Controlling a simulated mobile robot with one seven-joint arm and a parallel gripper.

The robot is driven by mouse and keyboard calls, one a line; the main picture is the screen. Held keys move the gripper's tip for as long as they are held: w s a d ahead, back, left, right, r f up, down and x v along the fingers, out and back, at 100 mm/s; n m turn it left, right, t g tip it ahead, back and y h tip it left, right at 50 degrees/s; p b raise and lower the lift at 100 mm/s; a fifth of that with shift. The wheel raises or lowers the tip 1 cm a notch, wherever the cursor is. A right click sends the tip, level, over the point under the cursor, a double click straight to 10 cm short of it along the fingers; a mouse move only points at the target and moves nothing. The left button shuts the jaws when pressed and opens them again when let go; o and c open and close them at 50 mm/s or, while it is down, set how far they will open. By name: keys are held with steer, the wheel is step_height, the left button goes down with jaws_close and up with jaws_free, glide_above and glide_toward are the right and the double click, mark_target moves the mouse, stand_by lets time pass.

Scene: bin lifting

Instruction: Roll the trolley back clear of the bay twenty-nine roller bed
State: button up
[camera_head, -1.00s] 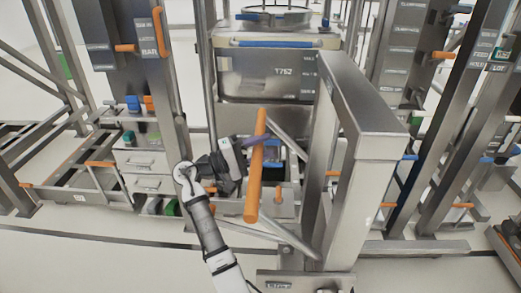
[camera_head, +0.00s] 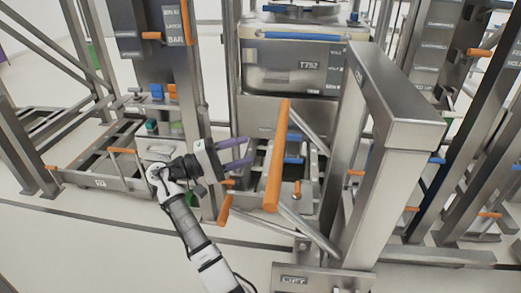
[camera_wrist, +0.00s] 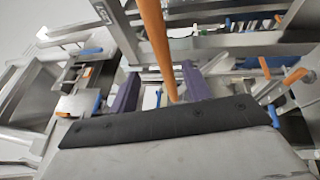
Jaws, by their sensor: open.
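The trolley appears to be the steel frame (camera_head: 405,110) with a thick post, a base marked LIFT and a long orange handle bar (camera_head: 277,160). A grey bin (camera_head: 292,75) marked T752 stands behind it in the bay; whether it rests on the trolley or a roller bed I cannot tell. My gripper (camera_head: 246,154) is open and empty, its purple fingers just left of the handle bar in the head view. In the wrist view the handle bar (camera_wrist: 153,38) runs down between the fingers, but I see no grip on it. The roller bed is not clearly visible.
Steel bay uprights (camera_head: 178,70) with labels and orange levers stand at left, and more (camera_head: 475,110) at right. Pale floor (camera_head: 100,255) is open at the lower left.

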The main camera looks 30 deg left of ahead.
steer(key=shift+v, duration=0.95)
steer(key=shift+c, duration=0.4)
